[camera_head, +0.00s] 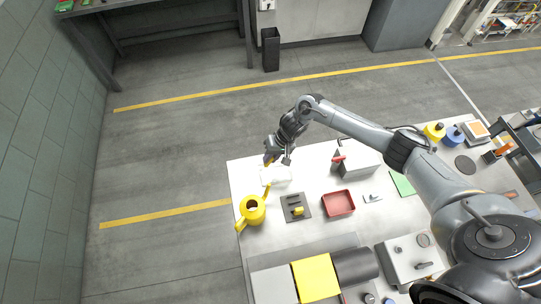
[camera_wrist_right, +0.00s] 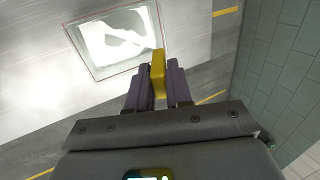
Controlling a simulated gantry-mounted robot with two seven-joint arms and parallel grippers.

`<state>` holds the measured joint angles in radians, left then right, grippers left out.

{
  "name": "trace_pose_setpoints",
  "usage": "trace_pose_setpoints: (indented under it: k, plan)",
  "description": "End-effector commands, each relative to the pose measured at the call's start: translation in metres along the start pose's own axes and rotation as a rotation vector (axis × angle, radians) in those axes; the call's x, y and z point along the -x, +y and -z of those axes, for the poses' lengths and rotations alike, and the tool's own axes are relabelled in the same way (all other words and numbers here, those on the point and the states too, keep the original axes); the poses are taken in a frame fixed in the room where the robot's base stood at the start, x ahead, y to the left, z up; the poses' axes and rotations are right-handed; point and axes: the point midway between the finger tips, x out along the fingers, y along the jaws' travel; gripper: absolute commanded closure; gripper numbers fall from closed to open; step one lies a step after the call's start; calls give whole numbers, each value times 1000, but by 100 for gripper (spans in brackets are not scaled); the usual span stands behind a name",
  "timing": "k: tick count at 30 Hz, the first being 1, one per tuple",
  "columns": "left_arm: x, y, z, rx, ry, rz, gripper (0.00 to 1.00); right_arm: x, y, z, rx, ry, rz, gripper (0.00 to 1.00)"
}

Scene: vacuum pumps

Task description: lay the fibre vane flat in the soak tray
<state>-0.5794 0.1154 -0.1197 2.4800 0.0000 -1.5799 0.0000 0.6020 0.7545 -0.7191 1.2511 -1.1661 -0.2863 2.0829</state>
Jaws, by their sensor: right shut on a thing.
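My right gripper (camera_head: 270,160) is above the far left part of the bench, beside and over a pale, clear-looking tray (camera_head: 276,177), which seems to be the soak tray. In the right wrist view the gripper (camera_wrist_right: 156,82) is shut on a narrow yellow piece, the fibre vane (camera_wrist_right: 157,68), which sticks out past the dark fingertips. The tray (camera_wrist_right: 80,52) also shows there, ahead and left of the fingers, with a bright glare inside. The vane appears apart from the tray; its height above it is hard to tell. My left gripper is not in view.
A yellow spouted can (camera_head: 251,211) stands left of a dark mat (camera_head: 296,216) with small dark and yellow pieces. A red tray (camera_head: 339,204) is to the right. A light grey box with a red part (camera_head: 357,160) stands behind. The bench's left edge is close.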

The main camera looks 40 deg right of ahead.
Motion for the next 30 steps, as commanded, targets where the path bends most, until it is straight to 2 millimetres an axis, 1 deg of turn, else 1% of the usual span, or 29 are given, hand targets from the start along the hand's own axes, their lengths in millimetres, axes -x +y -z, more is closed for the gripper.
trace_pose_setpoints:
  k: [8, 10, 18, 24, 30]
  plan:
    - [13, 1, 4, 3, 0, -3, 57, 3, -2, -1, -1, -2, 1, 100]
    - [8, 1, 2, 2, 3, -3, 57, -7, 2, -1, -1, -2, 1, 100]
    - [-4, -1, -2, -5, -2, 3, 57, -30, 12, -1, -1, -1, 1, 100]
    - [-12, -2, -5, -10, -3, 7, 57, -46, 19, 0, 0, -1, 1, 100]
    - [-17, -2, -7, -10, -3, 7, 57, -56, 23, 0, 0, -1, 1, 100]
